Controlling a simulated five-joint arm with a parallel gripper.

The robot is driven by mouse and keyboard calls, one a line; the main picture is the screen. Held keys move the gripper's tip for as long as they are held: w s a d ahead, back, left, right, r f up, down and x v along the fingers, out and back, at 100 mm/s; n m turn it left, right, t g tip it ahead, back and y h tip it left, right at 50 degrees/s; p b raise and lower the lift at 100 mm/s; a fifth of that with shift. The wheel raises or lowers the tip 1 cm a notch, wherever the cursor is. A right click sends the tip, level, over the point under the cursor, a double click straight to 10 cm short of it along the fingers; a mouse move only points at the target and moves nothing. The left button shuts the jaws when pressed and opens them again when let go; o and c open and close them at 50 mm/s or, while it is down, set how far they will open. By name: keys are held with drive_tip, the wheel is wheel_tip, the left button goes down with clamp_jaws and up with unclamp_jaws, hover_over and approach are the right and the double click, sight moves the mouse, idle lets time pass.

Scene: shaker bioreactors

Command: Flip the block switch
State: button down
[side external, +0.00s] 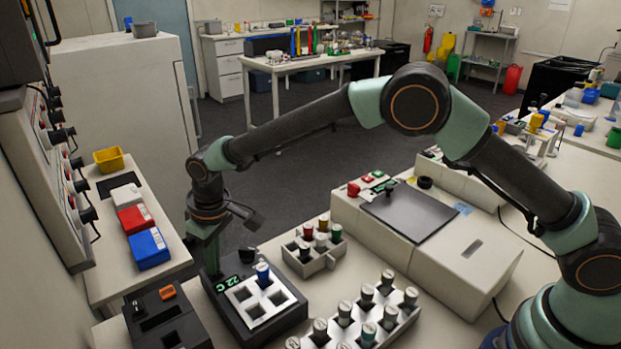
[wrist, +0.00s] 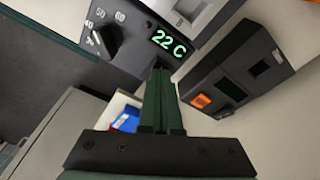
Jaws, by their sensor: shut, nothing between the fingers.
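A dark heating block (side external: 255,332) stands on the bench with a green "22 C" display, which reads clearly in the wrist view (wrist: 173,43). A black dial knob (wrist: 103,40) with temperature numbers sits at one end of its panel; it also shows in the side view (side external: 247,254). A white insert (side external: 262,309) on top holds a blue-capped tube (side external: 263,274). My gripper (wrist: 160,72) is shut and empty, its green fingertips over the panel edge near the display. In the side view my gripper (side external: 211,272) points down beside the block; contact cannot be told. I cannot tell which control is the block switch.
A black device (side external: 172,321) with an orange switch (side external: 167,292) stands left of the block; the switch also shows in the wrist view (wrist: 201,101). Tube racks (side external: 318,262) and a white machine (side external: 465,266) stand to the right. A side bench holds red and blue boxes (side external: 148,249).

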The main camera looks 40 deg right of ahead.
wheel_tip(320, 180, up, 7)
idle(0.8)
